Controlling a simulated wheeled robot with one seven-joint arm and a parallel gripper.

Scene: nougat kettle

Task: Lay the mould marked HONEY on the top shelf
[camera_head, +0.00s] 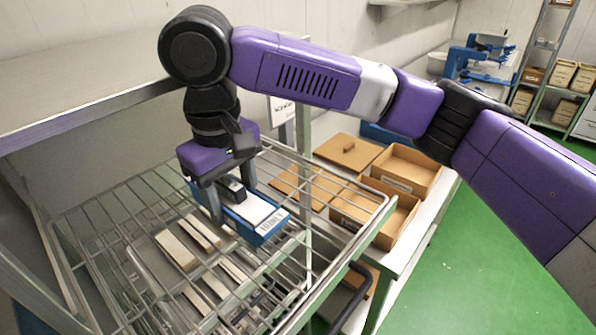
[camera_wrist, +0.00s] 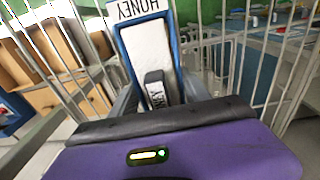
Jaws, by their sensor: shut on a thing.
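The mould marked HONEY (camera_head: 257,216) is a blue rectangular tray with a white top and the label on its end. My gripper (camera_head: 226,197) is shut on it, with a finger on each side and a dark grip on its top between them. In the head view it is over the wire top shelf (camera_head: 110,208), at the right part of the rack. I cannot tell whether its underside touches the wires. In the wrist view the mould (camera_wrist: 146,48) points away from my gripper (camera_wrist: 158,100), and the word HONEY reads at its far end.
Pale bars (camera_head: 177,250) lie on a tray lower in the rack, seen through the wires. A grey ledge (camera_head: 80,85) stands at the upper left. Brown boxes (camera_head: 405,168) sit on a white table to the right. The wire shelf's left part is bare.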

